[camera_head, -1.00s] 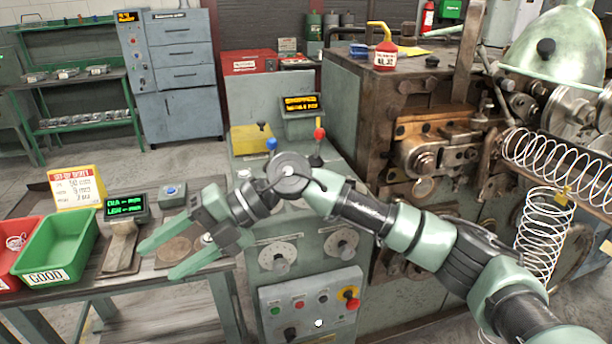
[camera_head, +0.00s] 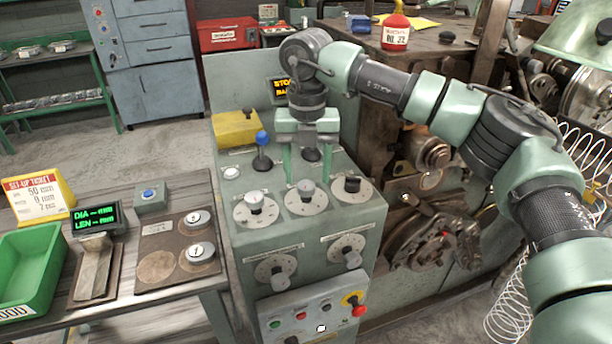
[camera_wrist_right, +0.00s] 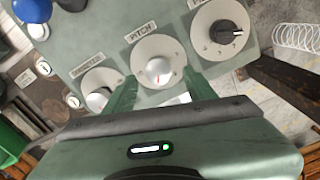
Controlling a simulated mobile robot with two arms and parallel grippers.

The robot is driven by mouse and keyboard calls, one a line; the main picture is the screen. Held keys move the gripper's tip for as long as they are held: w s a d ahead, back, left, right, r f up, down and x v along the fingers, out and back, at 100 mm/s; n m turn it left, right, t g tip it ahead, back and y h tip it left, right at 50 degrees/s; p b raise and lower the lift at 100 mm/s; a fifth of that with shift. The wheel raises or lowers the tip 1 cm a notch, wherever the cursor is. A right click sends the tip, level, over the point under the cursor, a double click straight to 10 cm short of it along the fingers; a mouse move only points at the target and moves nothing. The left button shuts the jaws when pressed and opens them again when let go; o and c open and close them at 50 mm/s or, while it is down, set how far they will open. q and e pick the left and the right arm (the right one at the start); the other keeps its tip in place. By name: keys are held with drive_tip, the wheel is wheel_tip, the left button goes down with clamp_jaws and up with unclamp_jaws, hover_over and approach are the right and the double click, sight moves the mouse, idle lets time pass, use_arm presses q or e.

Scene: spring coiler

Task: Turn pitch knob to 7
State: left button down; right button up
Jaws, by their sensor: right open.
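The pitch knob (camera_head: 306,192) is the middle of three dials on the sloped top of the green console. In the right wrist view the pitch knob (camera_wrist_right: 158,70) is a silver knob on a pale round dial under the label PITCH. My right gripper (camera_head: 306,175) points down just behind the knob in the head view, open. In the right wrist view the fingers of my right gripper (camera_wrist_right: 160,88) are spread, one to each side of the pitch dial's near part; contact with the knob cannot be told. My left gripper is not in view.
The diameter knob (camera_head: 254,202) is left of pitch and a black selector knob (camera_head: 352,185) is right. A blue-topped lever (camera_head: 262,150) stands behind the diameter dial. Lower dials (camera_head: 275,270) and a button panel (camera_head: 315,315) are on the front. A set-up ticket (camera_head: 40,195) stands left.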

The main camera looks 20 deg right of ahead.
sight(306, 192)
drive_tip(key=shift+w+f, duration=0.25)
drive_tip(key=shift+f, duration=0.85)
drive_tip(key=shift+s+f, duration=0.1)
drive_tip(key=shift+f, duration=0.15)
drive_tip(key=c, duration=0.9)
clamp_jaws()
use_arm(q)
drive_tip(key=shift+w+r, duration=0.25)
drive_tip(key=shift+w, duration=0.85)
